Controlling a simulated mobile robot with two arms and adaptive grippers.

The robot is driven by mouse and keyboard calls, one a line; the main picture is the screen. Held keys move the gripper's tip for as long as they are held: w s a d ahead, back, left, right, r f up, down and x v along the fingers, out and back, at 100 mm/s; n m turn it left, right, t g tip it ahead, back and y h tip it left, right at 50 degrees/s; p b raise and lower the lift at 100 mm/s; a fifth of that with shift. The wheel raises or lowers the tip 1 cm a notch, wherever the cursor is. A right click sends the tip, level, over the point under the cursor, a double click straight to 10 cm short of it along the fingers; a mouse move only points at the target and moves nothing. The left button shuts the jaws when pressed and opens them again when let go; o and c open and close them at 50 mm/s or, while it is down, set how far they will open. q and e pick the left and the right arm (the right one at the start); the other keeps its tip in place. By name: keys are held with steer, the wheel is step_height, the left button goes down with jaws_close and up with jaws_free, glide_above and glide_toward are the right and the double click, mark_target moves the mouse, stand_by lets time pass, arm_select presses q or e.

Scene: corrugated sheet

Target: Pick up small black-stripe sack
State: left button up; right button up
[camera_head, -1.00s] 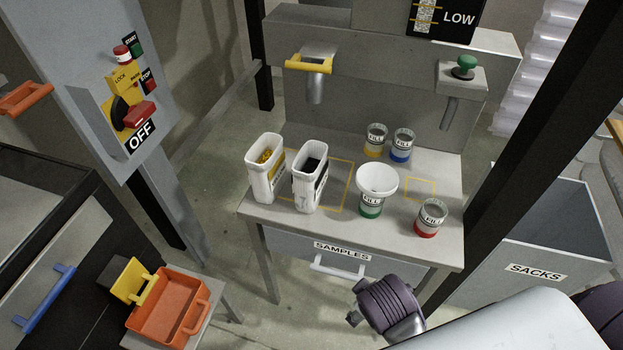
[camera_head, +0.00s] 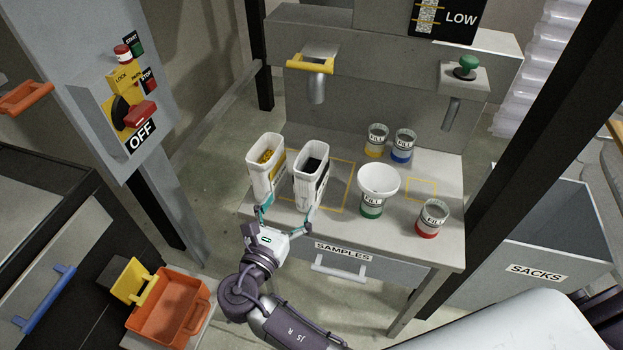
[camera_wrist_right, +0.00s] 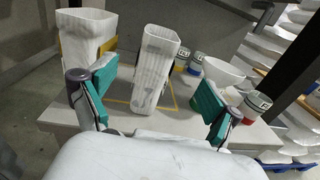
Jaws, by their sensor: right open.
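The small black-stripe sack (camera_head: 309,191) stands upright on the grey table. It is white, open at the top, with dark contents and a black stripe on its right side. It shows in the right wrist view (camera_wrist_right: 157,78) beyond and between my fingers. My right gripper (camera_head: 289,211) is open and empty in front of it, with teal pads. In the right wrist view the open gripper (camera_wrist_right: 155,98) has one finger to each side of the sack, neither visibly touching it. My left gripper is not in view.
A yellow-stripe sack (camera_head: 264,184) stands close to its left, also in the right wrist view (camera_wrist_right: 87,35). A white funnel (camera_head: 379,178) sits on a green cup (camera_head: 371,209). A red cup (camera_head: 432,218) stands further right. The table's front edge lies below my gripper.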

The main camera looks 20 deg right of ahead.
mark_target(303, 181)
steer(key=b+x, duration=0.2)
steer(key=x, duration=0.6)
steer(key=b+x, duration=0.3)
steer(key=x, duration=0.2)
steer(key=shift+w, duration=0.25)
steer(key=shift+r, duration=0.15)
steer(key=shift+c, duration=0.4)
steer(key=c, duration=1.6)
jaws_close()
